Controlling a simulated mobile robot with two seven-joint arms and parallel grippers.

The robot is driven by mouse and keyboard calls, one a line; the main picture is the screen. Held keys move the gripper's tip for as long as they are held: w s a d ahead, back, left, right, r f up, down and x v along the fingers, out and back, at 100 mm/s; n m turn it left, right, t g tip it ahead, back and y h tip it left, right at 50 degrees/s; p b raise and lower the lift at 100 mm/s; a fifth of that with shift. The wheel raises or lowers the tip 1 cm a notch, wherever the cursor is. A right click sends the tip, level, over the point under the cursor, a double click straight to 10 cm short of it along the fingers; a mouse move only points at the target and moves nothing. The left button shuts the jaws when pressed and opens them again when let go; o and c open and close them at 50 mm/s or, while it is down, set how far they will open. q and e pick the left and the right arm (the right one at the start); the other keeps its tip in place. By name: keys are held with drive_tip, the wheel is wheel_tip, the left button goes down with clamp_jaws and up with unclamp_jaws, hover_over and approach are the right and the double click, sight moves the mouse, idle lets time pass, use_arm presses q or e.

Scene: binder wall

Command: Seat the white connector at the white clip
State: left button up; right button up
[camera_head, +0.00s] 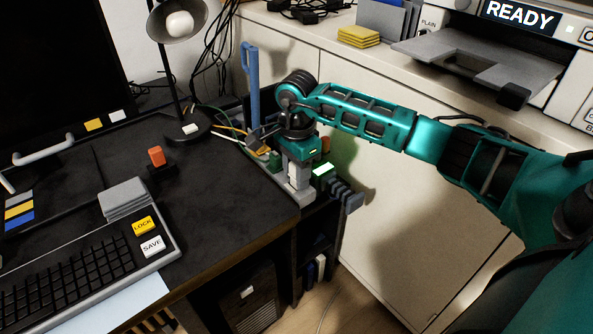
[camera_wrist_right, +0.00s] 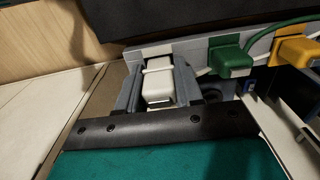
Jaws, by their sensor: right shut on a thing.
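My right gripper (camera_head: 298,180) points down at the desk's right end, beside the cabinet front. In the right wrist view its two grey fingers are closed on either side of the white connector (camera_wrist_right: 158,84). The connector's far end is close against a pale grey rail (camera_wrist_right: 192,48); I cannot tell whether it touches. A thin pale band crosses the connector near that end. I cannot make out the white clip for certain, as the connector and fingers cover that spot. My left gripper is not in view.
A green connector (camera_wrist_right: 231,59) and a yellow connector (camera_wrist_right: 294,50) sit along the rail to the right of the held one. A blue upright post (camera_head: 251,85), loose cables and a desk lamp (camera_head: 178,24) stand near the gripper.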

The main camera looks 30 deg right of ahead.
drive_tip(key=shift+f+b, duration=0.35)
drive_tip(key=shift+f, duration=0.15)
drive_tip(key=o, duration=1.2)
wheel_tip(320, 180, up, 8)
drive_tip(key=shift+f+p, duration=0.1)
drive_tip(key=shift+p, duration=0.6)
